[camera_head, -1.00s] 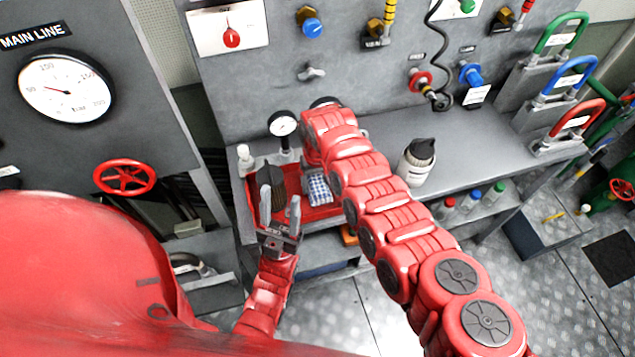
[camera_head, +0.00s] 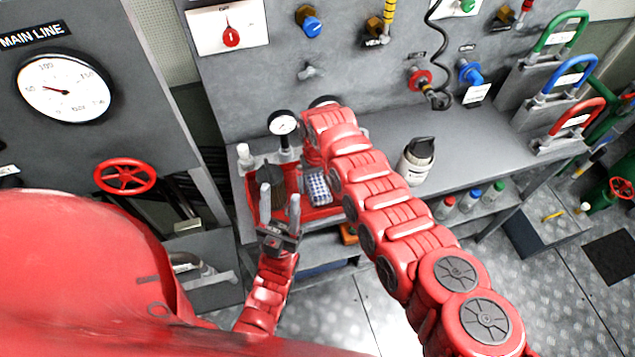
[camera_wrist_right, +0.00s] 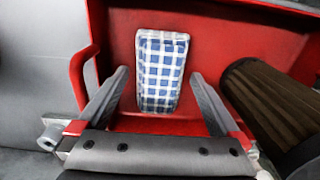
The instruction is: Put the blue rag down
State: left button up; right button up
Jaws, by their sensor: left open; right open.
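The blue-and-white checked rag (camera_head: 319,187) lies in the red tray (camera_head: 326,212) on the bench. In the right wrist view, the rag (camera_wrist_right: 161,70) lies on the floor of the red tray (camera_wrist_right: 215,45). My right gripper (camera_wrist_right: 160,74) is open, with a finger on each side of the rag's near part; I cannot tell how high it is above it. In the head view my right arm hides this gripper. My left gripper (camera_head: 280,195) is open and empty at the tray's front left, left of the rag.
A dark ribbed object (camera_head: 272,177) stands in the tray beside the rag. A small gauge (camera_head: 283,123) stands behind it. A white bottle with a black cap (camera_head: 416,160) stands on the bench to the right. The grey bench top (camera_head: 475,135) beyond it is mostly clear.

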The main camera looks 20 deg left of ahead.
aim_at(317, 182)
notch_tip(317, 182, up, 12)
jog(key=b, duration=0.3)
jog(key=shift+f, duration=0.15)
dwell(0.4)
